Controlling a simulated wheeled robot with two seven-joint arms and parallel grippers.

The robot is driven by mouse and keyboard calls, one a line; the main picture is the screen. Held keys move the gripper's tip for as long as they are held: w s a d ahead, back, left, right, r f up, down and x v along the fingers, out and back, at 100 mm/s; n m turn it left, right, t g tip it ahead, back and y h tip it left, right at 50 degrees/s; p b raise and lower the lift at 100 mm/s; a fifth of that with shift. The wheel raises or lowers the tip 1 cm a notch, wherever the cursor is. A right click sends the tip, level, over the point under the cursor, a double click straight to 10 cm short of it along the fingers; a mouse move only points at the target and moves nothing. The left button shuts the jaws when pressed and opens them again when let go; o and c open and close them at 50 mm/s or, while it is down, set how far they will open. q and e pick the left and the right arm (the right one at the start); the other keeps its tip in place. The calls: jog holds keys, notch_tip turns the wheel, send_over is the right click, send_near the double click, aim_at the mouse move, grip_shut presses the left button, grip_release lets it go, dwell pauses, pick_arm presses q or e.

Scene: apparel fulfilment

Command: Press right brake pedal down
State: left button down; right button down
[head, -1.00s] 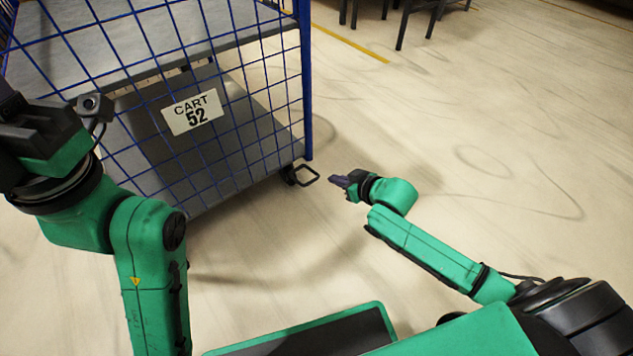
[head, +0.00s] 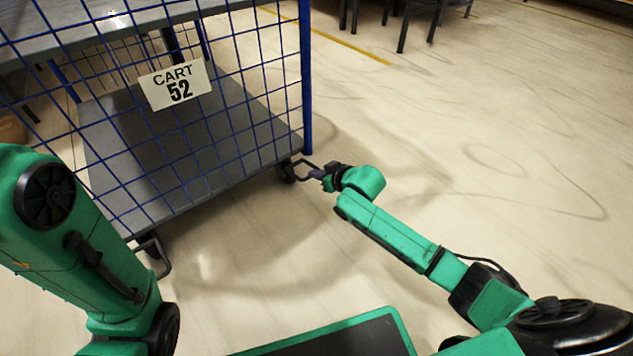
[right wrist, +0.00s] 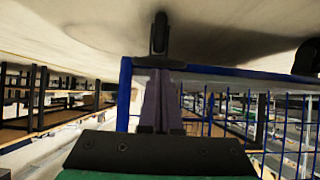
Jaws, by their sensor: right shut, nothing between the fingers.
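The right brake pedal (head: 302,164) is a black loop at the caster under the cart's near right corner. My right gripper (head: 316,174) is shut and empty, with its fingertips right at the pedal's outer end. In the right wrist view, the picture is upside down, and the dark shut fingers (right wrist: 158,88) point at the black pedal bar (right wrist: 160,62) with the caster (right wrist: 159,35) beyond. I cannot tell whether they touch. My left arm enters at the left, but its gripper is out of the picture.
The blue wire cart (head: 308,80) with grey shelves carries a "CART 52" sign (head: 175,85). Another black caster with a pedal (head: 160,258) is at its near left corner. Pale floor to the right is clear. Dark table legs (head: 405,28) stand at the back.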

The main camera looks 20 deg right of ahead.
dwell(0.4)
jog(key=shift+s+f+p, duration=0.15)
jog(key=shift+f+p, duration=0.15)
jog(key=shift+p, duration=0.2)
jog(key=shift+s+d+f+p, duration=0.2)
jog(key=shift+f+p, duration=0.25)
jog(key=shift+f, duration=0.15)
jog(key=shift+t+y, duration=0.3)
jog(key=shift+t, duration=0.3)
jog(key=shift+s+f+b, duration=0.15)
jog(key=shift+f+b, duration=0.35)
jog(key=shift+f, duration=2.35)
